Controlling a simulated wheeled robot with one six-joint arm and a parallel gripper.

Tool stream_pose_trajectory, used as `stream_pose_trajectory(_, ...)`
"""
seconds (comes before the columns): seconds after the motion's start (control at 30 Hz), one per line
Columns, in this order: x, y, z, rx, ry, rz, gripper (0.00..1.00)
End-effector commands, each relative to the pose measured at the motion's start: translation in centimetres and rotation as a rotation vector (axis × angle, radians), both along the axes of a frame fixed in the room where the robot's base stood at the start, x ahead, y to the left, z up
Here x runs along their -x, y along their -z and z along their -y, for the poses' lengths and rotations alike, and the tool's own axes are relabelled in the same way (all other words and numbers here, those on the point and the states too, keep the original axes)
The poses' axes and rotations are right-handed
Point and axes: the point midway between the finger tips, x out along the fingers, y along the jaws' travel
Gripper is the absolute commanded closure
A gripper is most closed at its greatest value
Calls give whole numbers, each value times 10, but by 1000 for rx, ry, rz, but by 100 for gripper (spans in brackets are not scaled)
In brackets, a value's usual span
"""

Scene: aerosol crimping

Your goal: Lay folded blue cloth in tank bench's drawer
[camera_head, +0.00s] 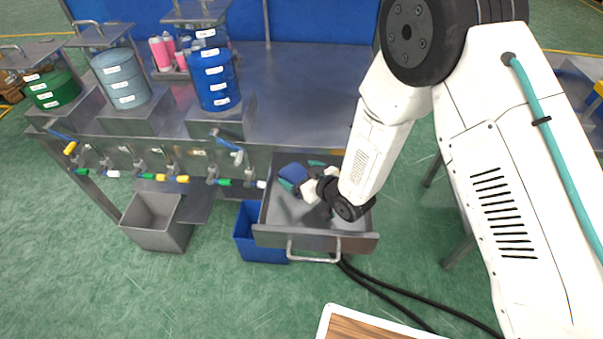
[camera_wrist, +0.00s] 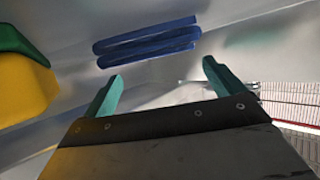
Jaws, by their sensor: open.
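The folded blue cloth (camera_wrist: 147,42) shows in the wrist view as a flat, layered blue bundle on a grey surface, just beyond my fingertips. My gripper (camera_wrist: 163,69) is open, its two teal fingers apart with nothing between them. In the head view my gripper (camera_head: 308,187) is low inside the pulled-out drawer (camera_head: 315,240) of the tank bench. A blue item (camera_head: 293,173) shows in the drawer beside my gripper; I cannot tell there whether it is the cloth. My wrist hides part of the drawer floor.
A yellow and green object (camera_wrist: 25,85) is close at left in the wrist view. A blue bin (camera_head: 262,246) and a grey bin (camera_head: 155,222) stand below the bench. Paint tanks and taps line the bench (camera_head: 300,95) at left. Black hoses lie on the floor.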

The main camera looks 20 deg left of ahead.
Motion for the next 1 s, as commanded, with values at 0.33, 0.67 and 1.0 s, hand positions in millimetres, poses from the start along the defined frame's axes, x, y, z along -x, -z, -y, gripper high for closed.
stream_pose_trajectory(0.33,23,-26,38,3,1,-1,6)
stream_pose_trajectory(0.67,37,-38,60,1,1,0,6)
stream_pose_trajectory(1.0,22,-53,70,36,35,-1,6)
